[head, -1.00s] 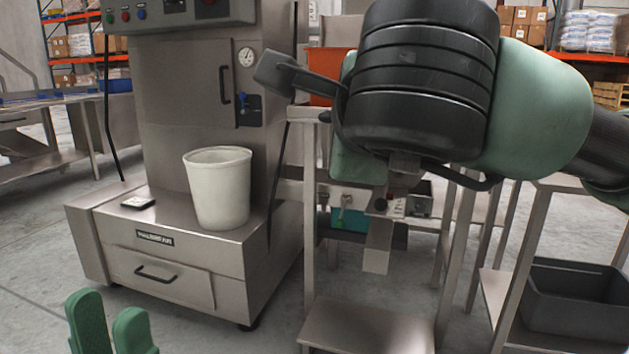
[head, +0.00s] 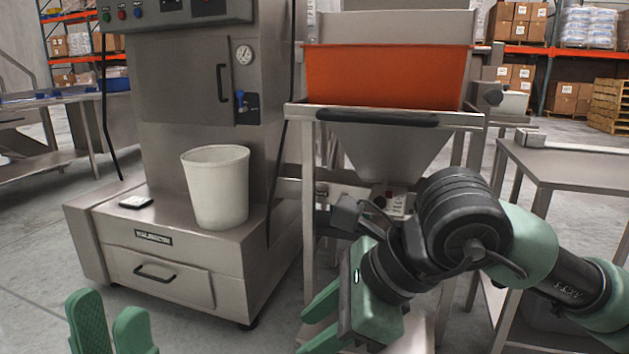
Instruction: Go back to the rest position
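My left gripper (head: 111,322) shows at the bottom left edge as two green fingertips with a gap between them, open and empty. My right gripper (head: 318,318) is low in the middle, in front of the hopper stand, pointing down and left. Its two green fingers stand apart with nothing seen between them. My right arm comes in from the right edge, bent at a black joint. Neither gripper touches the white bucket (head: 216,187), which stands upright on the machine's base ledge.
A steel table (head: 580,165) is at right.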

